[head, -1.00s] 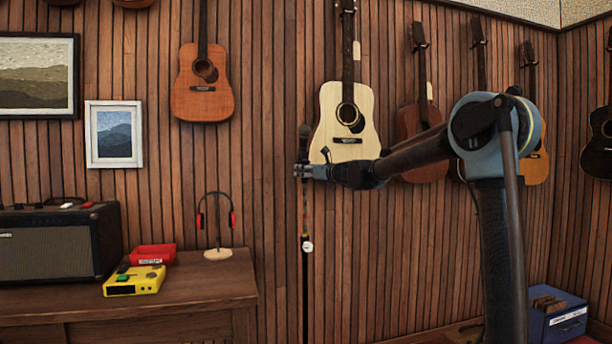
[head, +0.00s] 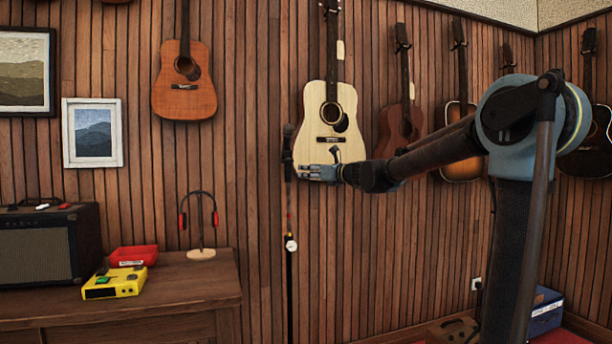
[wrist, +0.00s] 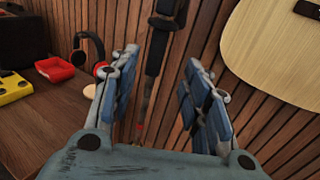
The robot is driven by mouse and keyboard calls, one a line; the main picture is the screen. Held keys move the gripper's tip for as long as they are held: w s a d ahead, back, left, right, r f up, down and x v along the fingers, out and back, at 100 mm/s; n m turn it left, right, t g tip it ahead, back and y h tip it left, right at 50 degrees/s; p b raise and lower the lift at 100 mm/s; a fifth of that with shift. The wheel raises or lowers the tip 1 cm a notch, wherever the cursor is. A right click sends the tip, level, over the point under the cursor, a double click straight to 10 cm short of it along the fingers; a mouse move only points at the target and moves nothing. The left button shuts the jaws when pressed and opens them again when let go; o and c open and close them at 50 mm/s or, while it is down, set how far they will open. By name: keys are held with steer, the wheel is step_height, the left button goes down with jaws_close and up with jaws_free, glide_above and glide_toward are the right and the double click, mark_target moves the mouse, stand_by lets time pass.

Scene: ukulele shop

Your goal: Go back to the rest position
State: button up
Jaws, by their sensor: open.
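My gripper (head: 305,173) is at the end of my outstretched arm, in front of the slatted wood wall. In the wrist view my gripper (wrist: 158,90) has its two blue-padded fingers spread apart, with nothing held between them. A dark upright stand (head: 289,215) appears just left of the fingertips in the head view. In the wrist view the stand's dark upper part (wrist: 157,50) shows beyond and between the fingers. I cannot tell how far it is from them.
A pale guitar (head: 331,110) hangs on the wall close to my gripper. A wooden desk (head: 190,290) at left holds an amplifier, a red tray (head: 133,256), a yellow device (head: 115,283) and headphones on a stand (head: 200,225). A blue box (head: 545,310) stands low at right.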

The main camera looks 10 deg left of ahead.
stand_by(0.3)
steer(key=s+d+f+n+g+h, duration=0.3)
steer(key=s+d+f+n+h, duration=0.4)
steer(key=s+d+f+n, duration=0.5)
steer(key=s+d+f+n+g+h, duration=0.4)
steer(key=s+d+f+n+h, duration=0.4)
steer(key=s+d+f, duration=1.9)
steer(key=d+f+n, duration=0.4)
steer(key=d, duration=0.1)
steer(key=shift+s+f+n, duration=0.2)
steer(key=shift+s+n, duration=0.1)
steer(key=shift+w+f+g, duration=0.2)
steer(key=shift+w+g, duration=0.1)
steer(key=shift+w, duration=0.2)
